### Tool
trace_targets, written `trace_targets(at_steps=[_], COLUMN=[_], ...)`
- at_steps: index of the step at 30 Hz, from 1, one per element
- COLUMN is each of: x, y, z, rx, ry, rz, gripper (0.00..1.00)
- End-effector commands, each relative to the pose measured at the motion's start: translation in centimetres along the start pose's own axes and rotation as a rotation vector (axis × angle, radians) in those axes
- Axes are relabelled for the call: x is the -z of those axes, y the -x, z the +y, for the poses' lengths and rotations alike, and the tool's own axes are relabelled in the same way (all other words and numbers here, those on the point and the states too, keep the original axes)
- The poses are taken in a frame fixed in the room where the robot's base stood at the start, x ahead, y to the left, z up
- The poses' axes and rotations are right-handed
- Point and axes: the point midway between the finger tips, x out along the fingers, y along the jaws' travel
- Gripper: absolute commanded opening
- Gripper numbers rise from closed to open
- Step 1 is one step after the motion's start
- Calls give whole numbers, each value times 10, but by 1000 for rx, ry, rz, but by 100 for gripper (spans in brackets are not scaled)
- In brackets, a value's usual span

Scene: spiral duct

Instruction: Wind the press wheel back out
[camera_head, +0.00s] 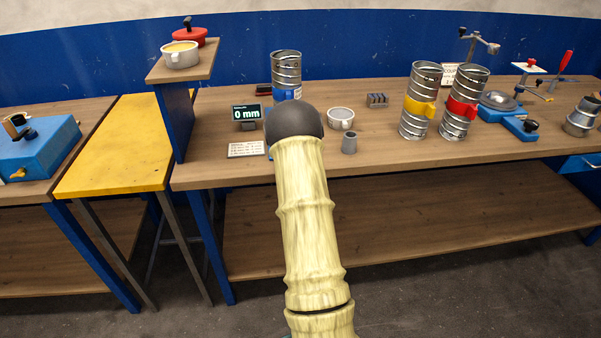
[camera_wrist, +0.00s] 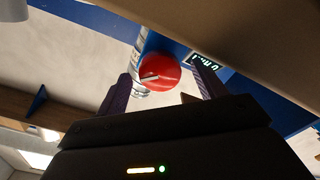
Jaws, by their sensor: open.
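A red round wheel (camera_wrist: 160,72) with a pale bar across its face shows in the wrist view; I take it for the press wheel. My gripper (camera_wrist: 163,80) is open, its two dark fingers standing either side of the wheel in the picture. I cannot tell whether they touch it. A blue part and a silvery cylinder show behind the wheel. In the head view my arm covers that spot, so neither the wheel nor my fingers can be made out. A dark display (camera_head: 246,114) reads 0 mm; a lit display (camera_wrist: 204,61) also shows beside the wheel, upside down.
A metal duct with a blue band (camera_head: 286,68) stands behind my arm. A grey cup (camera_head: 349,143) and a round tin (camera_head: 340,118) stand right of it. Ducts with a yellow band (camera_head: 419,108) and a red band (camera_head: 462,107) stand farther right. A raised shelf (camera_head: 160,72) holds pots.

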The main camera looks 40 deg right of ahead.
Motion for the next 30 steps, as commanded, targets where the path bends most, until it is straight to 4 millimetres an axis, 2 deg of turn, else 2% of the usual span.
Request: trace_targets(at_steps=[21,25,30], x=[-2,-1,0], y=[121,140,150], z=[-1,-2,-1], rx=[1,1,1], ry=[0,0,0], rz=[-2,-2,0], gripper=[70,70,70])
